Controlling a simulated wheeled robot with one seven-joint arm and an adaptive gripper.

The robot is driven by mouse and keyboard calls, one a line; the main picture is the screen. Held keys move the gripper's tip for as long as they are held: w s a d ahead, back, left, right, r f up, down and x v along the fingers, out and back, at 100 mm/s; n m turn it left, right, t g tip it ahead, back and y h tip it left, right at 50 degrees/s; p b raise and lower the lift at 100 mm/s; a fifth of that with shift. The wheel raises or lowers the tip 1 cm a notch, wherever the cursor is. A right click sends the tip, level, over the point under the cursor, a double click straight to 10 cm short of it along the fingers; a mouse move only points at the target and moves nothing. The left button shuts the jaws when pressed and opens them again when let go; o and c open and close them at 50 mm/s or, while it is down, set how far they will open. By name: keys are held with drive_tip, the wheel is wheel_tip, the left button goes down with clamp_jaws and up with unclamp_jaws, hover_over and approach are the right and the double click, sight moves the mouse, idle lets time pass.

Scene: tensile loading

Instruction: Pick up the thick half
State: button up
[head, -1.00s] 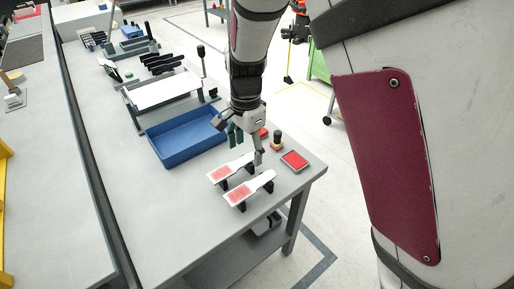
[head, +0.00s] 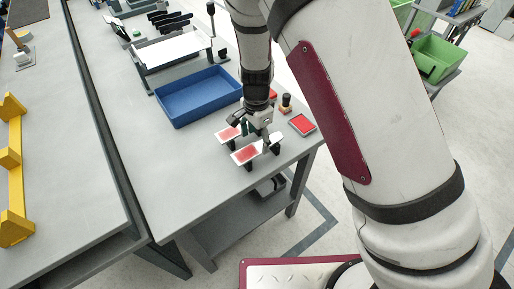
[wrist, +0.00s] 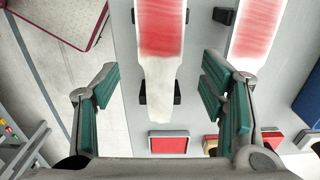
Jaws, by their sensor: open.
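Two flat white pieces with red faces rest on black supports at the table's near corner: a front piece (head: 248,153) and a rear piece (head: 229,134). I cannot tell from these frames which is the thick half. My gripper (head: 258,135) is open and points down over the bare end of the front piece. In the wrist view, the front piece (wrist: 160,75) runs between the spread fingers of my gripper (wrist: 160,98). The rear piece (wrist: 254,35) lies to the right, partly behind the right finger. No contact with either piece is visible.
A blue tray (head: 182,108) stands behind the pieces on the grey table (head: 165,165). A red pad (head: 302,124) and a small stamp (head: 286,103) are to the right, near the table edge. A rack with a white top (head: 172,50) stands farther back. The table left of the pieces is clear.

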sight(257, 148)
drive_tip(key=shift+f, duration=1.5)
drive_tip(key=shift+c, duration=0.2)
drive_tip(key=c, duration=1.3)
drive_tip(key=shift+w+r, duration=0.1)
